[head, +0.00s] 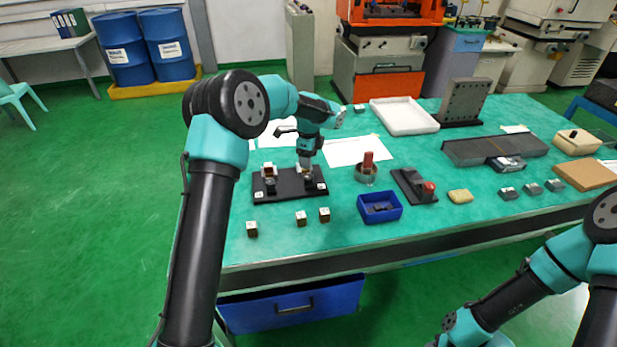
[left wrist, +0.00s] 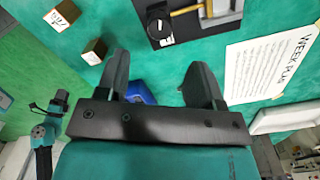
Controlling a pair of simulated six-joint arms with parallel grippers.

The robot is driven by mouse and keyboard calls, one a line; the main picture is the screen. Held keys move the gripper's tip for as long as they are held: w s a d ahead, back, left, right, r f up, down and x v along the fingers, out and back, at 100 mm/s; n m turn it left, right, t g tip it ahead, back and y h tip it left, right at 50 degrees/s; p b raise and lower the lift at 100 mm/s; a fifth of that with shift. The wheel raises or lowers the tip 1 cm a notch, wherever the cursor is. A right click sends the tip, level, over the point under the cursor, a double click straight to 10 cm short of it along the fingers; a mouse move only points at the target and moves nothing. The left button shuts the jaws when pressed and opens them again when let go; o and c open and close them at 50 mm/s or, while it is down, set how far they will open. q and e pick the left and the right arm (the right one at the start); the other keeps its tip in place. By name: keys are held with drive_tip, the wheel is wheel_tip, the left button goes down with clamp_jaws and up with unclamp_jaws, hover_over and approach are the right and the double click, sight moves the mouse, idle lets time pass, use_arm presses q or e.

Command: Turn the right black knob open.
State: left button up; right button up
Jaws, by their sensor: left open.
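A black board (head: 268,196) on the green table carries two small valve fixtures. The left fixture (head: 268,172) is clear of my arm in the head view. My left gripper (head: 306,170) points down over the right fixture and partly hides it. In the left wrist view, the right black knob (left wrist: 158,27) lies beyond the fingertips, next to a brass-coloured pipe (left wrist: 190,9). My left gripper (left wrist: 157,72) is open there, with nothing between its fingers. Contact with the knob cannot be seen. My right arm is at the lower right of the head view; its gripper is unclear.
Three small blocks (head: 300,218) stand in front of the board. A blue bin (head: 380,216) and a round holder with a red-brown piece (head: 367,172) stand to its right. Printed paper (head: 356,150) lies behind. Table between board and bin is clear.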

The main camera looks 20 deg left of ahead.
sight(309, 177)
use_arm(q)
wheel_tip(309, 177, down, 9)
drive_tip(key=shift+r, duration=0.1)
idle(0.3)
drive_tip(key=c, duration=0.9)
